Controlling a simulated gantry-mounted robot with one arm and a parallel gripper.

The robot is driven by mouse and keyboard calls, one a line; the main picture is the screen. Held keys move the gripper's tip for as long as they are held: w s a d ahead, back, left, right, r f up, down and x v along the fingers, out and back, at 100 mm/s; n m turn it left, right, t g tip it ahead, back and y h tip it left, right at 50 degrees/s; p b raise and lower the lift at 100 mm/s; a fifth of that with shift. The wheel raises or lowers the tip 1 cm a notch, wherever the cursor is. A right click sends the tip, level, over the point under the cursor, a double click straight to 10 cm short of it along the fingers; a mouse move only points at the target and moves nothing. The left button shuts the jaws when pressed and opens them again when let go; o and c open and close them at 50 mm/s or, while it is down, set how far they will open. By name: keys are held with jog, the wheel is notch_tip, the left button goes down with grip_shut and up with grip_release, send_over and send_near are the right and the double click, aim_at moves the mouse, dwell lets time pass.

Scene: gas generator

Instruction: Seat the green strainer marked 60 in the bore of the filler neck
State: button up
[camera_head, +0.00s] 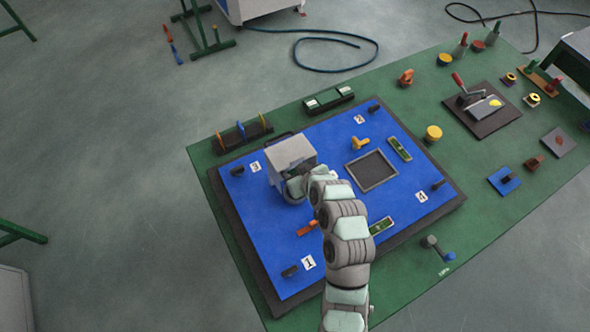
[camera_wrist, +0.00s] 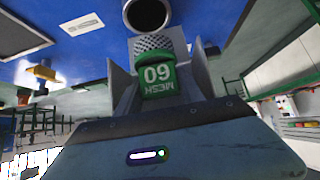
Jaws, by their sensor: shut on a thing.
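The green strainer (camera_wrist: 158,78) shows in the wrist view with "60" and "MESH" on its green collar and a grey mesh end pointing up in the picture. My gripper (camera_wrist: 160,72) is shut on it, one finger on each side of the collar. The filler neck (camera_wrist: 146,14) shows as a grey ring around a dark, empty-looking bore at the top edge. The mesh end is just below this ring in the picture; I cannot tell whether they touch.
The blue panel (camera_head: 325,235) carries a square dark recess (camera_head: 371,170), a yellow fitting (camera_head: 360,143), an orange handle (camera_head: 307,229) and black knobs. The green table (camera_head: 470,195) holds more parts to the right.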

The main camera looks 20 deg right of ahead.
jog(key=shift+f+b, duration=1.2)
jog(key=shift+f, duration=1.3)
jog(key=shift+f+b, duration=1.25)
jog(key=shift+f, duration=0.75)
jog(key=o, duration=1.5)
jog(key=v, duration=1)
jog(key=shift+s+r+p, duration=0.25)
jog(key=shift+r+p, duration=0.05)
jog(key=shift+p, duration=0.05)
jog(key=shift+s, duration=0.1)
